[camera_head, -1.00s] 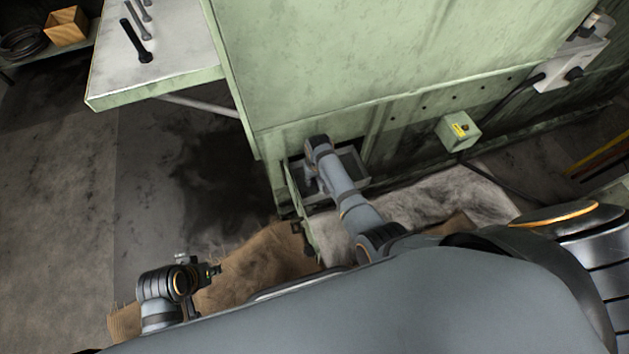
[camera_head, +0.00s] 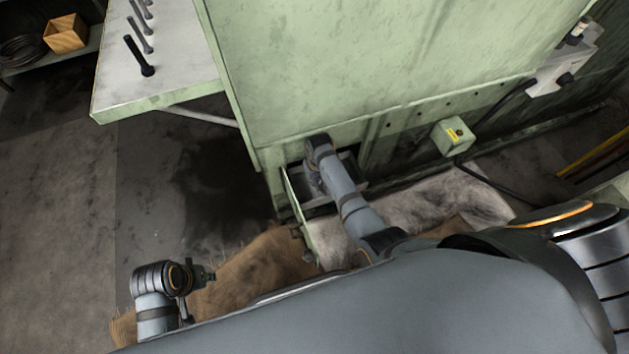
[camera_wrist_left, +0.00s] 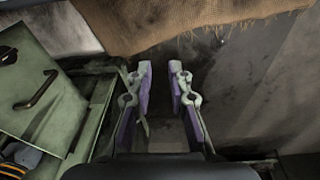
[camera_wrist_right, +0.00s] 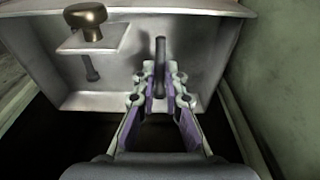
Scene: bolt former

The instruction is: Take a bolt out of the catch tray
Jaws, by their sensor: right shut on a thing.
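The grey metal catch tray (camera_wrist_right: 205,70) fills the upper part of the right wrist view, with a brass knob (camera_wrist_right: 86,18) on a tab at its left. My right gripper (camera_wrist_right: 161,82) is over the tray, shut on a dark bolt (camera_wrist_right: 161,52) that stands up between its fingertips. In the head view the tray (camera_head: 349,165) sits in a recess low in the green machine, and my right wrist hides the fingertips and bolt. My left gripper (camera_wrist_left: 160,77) is open and empty; it shows at lower left in the head view (camera_head: 205,275), away from the tray.
Several dark bolts stand on a green-edged table (camera_head: 110,85) at upper left. A green panel with a handle (camera_wrist_left: 35,95) is at left in the left wrist view. Brown sacking (camera_head: 260,270) and pale cloth (camera_head: 430,205) lie below the machine. A small green box (camera_head: 453,136) juts from the machine.

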